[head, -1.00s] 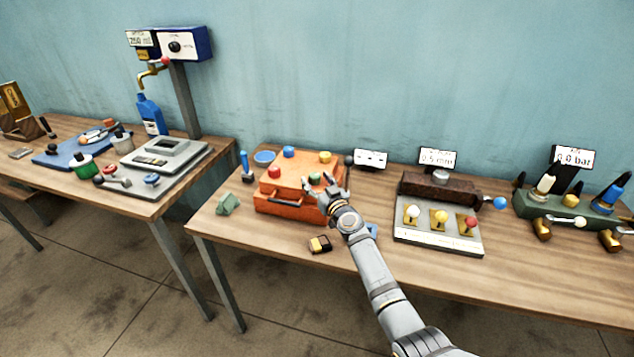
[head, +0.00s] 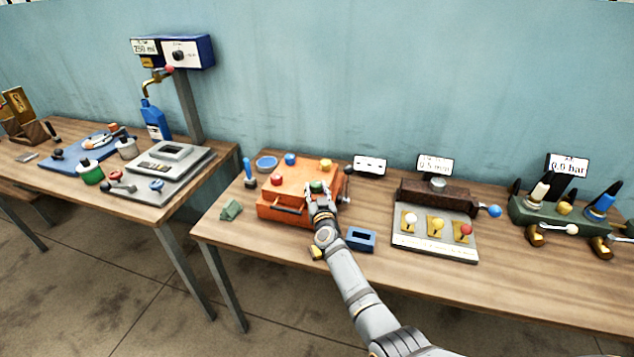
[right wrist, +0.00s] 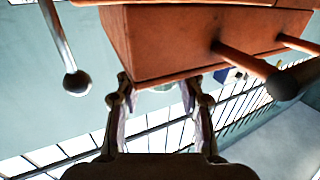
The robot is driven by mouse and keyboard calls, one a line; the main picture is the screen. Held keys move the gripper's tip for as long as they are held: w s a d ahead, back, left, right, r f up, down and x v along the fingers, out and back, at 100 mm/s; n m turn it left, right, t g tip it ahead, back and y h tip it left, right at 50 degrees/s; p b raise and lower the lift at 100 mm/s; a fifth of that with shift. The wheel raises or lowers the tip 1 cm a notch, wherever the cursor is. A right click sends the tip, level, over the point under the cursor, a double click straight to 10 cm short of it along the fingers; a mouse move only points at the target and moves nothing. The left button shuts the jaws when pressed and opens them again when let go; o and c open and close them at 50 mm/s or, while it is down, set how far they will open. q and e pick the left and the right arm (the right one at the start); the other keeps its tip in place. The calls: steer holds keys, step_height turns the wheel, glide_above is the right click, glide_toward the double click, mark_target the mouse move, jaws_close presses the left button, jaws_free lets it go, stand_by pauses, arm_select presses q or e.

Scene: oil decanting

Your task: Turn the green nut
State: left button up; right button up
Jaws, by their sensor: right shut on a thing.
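The green nut (head: 316,187) sits on the top of the orange box (head: 291,184), near its front right corner. My right gripper (head: 319,194) is at the nut, with its fingers on either side and shut on it. The fingers partly cover the nut. In the right wrist view, the two fingers (right wrist: 157,88) stand apart with a dim greenish thing between them, partly hidden by the orange box (right wrist: 165,45). My left gripper is not in view.
Red (head: 277,180), blue (head: 290,158) and yellow (head: 325,164) nuts also sit on the box. A blue open block (head: 361,239) lies right of my forearm. A green block (head: 231,209) lies left of the box. A grey panel with knobs (head: 435,238) stands further right.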

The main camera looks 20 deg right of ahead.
steer(key=h, duration=0.1)
steer(key=m+p, duration=0.1)
steer(key=h, duration=0.1)
steer(key=shift+a+r+m+g+h+p, duration=0.25)
steer(key=shift+m+g+h+p, duration=0.05)
steer(key=shift+m, duration=0.1)
steer(key=shift+w+f+m+h, duration=0.15)
steer(key=shift+m+h, duration=0.25)
steer(key=shift+h, duration=0.2)
steer(key=m+g+h+b, duration=0.1)
steer(key=m+h+b, duration=0.1)
steer(key=shift+a+f+g+h, duration=0.15)
steer(key=shift+f+g+h, duration=0.1)
steer(key=shift+g+h, duration=0.15)
arm_select(q)
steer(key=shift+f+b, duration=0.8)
steer(key=shift+b, duration=0.45)
arm_select(e)
steer(key=shift+r+m+g+h, duration=0.15)
steer(key=shift+m+g+h, duration=0.6)
steer(key=shift+h, duration=0.35)
steer(key=o, duration=1.2)
